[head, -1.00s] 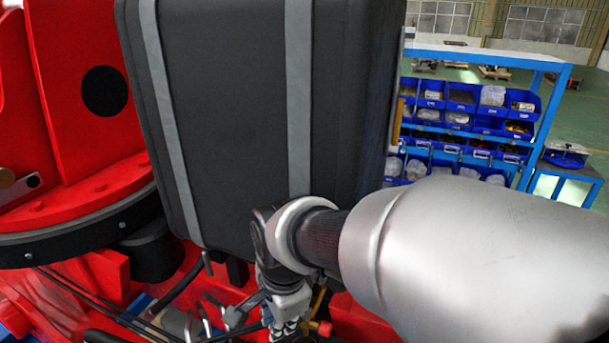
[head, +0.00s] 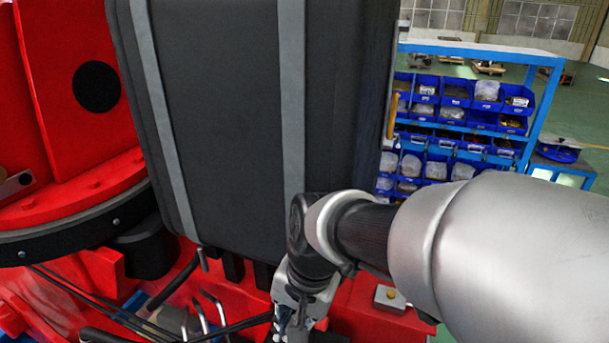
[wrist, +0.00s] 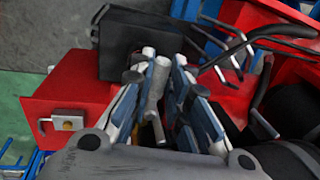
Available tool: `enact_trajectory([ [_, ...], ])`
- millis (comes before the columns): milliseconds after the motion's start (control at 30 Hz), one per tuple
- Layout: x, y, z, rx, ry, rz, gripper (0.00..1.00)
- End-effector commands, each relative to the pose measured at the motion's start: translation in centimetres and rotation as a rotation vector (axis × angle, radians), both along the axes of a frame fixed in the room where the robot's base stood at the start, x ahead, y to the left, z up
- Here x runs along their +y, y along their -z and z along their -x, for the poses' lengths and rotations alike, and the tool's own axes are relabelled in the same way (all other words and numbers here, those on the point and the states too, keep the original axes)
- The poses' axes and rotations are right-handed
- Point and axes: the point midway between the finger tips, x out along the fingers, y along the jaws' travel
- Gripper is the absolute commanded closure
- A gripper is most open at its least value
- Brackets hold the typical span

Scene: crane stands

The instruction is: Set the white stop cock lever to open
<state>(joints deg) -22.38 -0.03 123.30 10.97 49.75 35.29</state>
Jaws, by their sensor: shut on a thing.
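A pale grey-white rod, which looks like the white stop cock lever (wrist: 156,88), stands between my gripper's fingers in the wrist view. My gripper (wrist: 163,72) is shut on it, with the blue-and-white fingers on either side. In the head view my gripper (head: 291,325) points down at the bottom edge, below the big dark case. Its fingertips and the lever cannot be made out there. The valve body below the lever is mostly hidden by the fingers.
A large dark case (head: 230,110) with grey straps stands right behind my gripper. Bent metal levers (head: 207,315) and black hoses lie to its left. A red box with a metal plate and yellow knob (head: 390,297) is to the right. Blue shelving (head: 470,120) stands farther back.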

Motion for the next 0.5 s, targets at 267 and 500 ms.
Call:
enact_trajectory([
  [267, -0.06, -0.09, -0.06, -0.004, -0.016, -0.001, 1.0],
  [500, -0.07, -0.1, -0.07, -0.003, -0.017, 0.0, 0.82],
])
